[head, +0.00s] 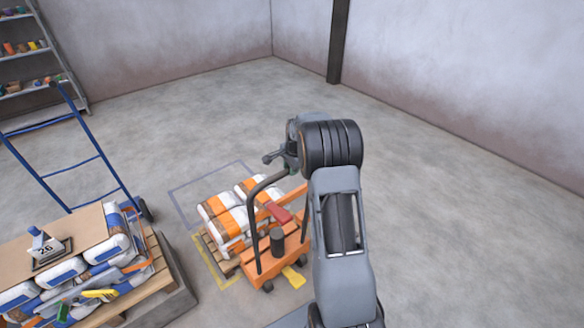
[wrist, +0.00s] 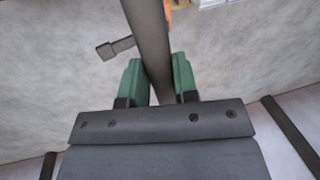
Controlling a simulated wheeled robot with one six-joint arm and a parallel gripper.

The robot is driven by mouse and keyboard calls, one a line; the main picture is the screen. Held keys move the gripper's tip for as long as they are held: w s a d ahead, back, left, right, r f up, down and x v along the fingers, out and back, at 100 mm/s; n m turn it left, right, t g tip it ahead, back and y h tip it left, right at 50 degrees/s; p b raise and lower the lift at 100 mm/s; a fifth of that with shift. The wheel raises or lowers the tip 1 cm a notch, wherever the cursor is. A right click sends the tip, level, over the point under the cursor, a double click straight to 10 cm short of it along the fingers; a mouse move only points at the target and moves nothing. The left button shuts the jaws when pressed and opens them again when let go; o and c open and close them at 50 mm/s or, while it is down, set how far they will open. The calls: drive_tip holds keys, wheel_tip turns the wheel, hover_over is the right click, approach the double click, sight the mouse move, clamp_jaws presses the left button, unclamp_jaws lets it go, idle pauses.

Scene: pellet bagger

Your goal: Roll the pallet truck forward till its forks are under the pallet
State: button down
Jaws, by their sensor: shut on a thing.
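The orange pallet truck (head: 272,264) stands at the lower middle of the head view, with a dark bent handle bar (head: 252,228) rising from it. A wooden pallet (head: 214,252) carrying white and orange bags (head: 232,218) is just left of the truck and close against it. The forks are hidden, so I cannot tell how far under the pallet they are. My gripper (head: 291,163) is at the top end of the handle. In the wrist view its green fingers (wrist: 157,85) are shut on the dark bar (wrist: 150,40).
A yellow floor line (head: 203,264) and a grey-blue outline (head: 212,178) mark the floor around the pallet. A loaded bag stack (head: 95,262) stands left, with a blue hand truck (head: 85,135) behind it. Shelves (head: 40,60) are far left. The floor to the right is clear.

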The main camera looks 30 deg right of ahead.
drive_tip(key=c, duration=0.9)
unclamp_jaws()
wheel_tip(320, 180, up, 14)
drive_tip(key=s+b, duration=0.1)
drive_tip(key=s, duration=0.1)
drive_tip(key=shift+s+d+f, duration=0.2)
drive_tip(key=shift+s, duration=0.1)
drive_tip(key=s+a+n+t, duration=0.1)
drive_tip(key=s+a+n, duration=0.7)
drive_tip(key=s, duration=0.4)
drive_tip(key=s+a+n, duration=0.8)
drive_tip(key=s+a, duration=0.2)
drive_tip(key=s, duration=0.3)
drive_tip(key=shift+t, duration=0.4)
